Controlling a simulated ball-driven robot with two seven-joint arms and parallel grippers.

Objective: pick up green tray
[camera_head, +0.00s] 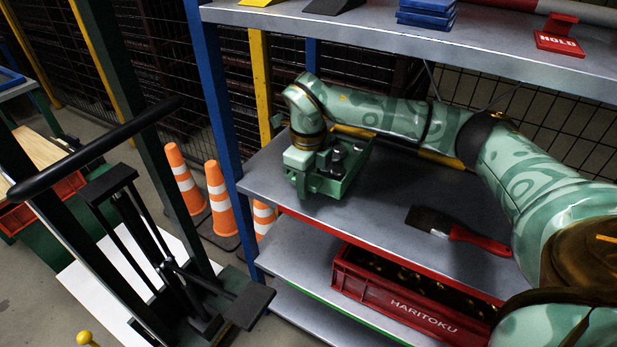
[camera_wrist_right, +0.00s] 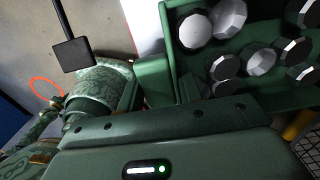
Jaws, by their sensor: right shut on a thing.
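The green tray (camera_head: 355,168) is over the middle shelf in the head view, at its far left part. It holds several dark and grey stamped parts, which show in the right wrist view as faceted pieces (camera_wrist_right: 228,16). The tray's green wall (camera_wrist_right: 170,60) also shows in the wrist view. My right gripper (camera_head: 318,178) is shut on the tray at its near left side. Its fingertips are partly hidden. I cannot tell whether the tray touches the shelf. My left gripper is in neither view.
A red crate (camera_head: 400,301) stands below. The upper shelf (camera_head: 400,35) hangs above my right arm, with a blue post (camera_head: 222,120) at left. Orange cones (camera_head: 184,180) stand beyond the post.

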